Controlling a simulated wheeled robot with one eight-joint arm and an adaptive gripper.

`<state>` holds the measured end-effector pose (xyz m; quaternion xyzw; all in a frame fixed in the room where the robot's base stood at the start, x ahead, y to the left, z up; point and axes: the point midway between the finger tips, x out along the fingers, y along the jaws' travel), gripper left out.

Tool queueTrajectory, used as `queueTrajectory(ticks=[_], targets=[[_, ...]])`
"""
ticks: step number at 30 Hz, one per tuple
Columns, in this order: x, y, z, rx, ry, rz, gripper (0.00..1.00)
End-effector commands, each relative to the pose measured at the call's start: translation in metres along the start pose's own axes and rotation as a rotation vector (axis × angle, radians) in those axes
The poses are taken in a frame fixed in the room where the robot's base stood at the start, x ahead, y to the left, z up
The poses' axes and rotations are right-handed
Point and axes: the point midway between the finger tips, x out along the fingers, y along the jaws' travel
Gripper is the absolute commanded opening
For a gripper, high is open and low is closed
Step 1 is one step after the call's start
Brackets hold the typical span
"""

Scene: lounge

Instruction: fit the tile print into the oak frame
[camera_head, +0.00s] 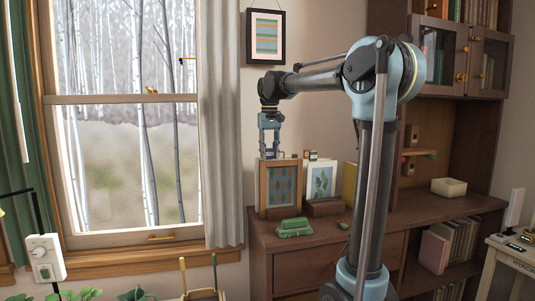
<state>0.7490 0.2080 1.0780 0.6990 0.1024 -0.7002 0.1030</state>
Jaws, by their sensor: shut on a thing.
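The oak frame (262,188) stands upright on the dark wooden cabinet, at its left end. The tile print (282,184), blue-grey with a diamond pattern, shows upright inside the frame's border. My gripper (269,156) points down at the frame's top edge, left of its middle. It is shut on the tile print, but the grip is small and partly hidden behind the frame's top. I cannot tell whether the print is fully seated in the frame.
A white leaf print (321,179) stands in a wooden holder (324,208) to the right. A green object (295,228) lies in front of the frame. A yellow board (349,186) is behind my arm. A cream box (449,187) stands farther right. A curtain (222,130) hangs to the left.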

Motion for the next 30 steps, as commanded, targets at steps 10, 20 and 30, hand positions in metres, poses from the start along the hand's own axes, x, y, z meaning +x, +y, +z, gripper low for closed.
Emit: queueTrajectory(ticks=[10,20,30], targets=[[0.004,0.000,0.000,0.000,0.000,0.000,0.52],[0.004,0.000,0.000,0.000,0.000,0.000,0.53],[-0.009,0.000,0.000,0.000,0.000,0.000,0.53]])
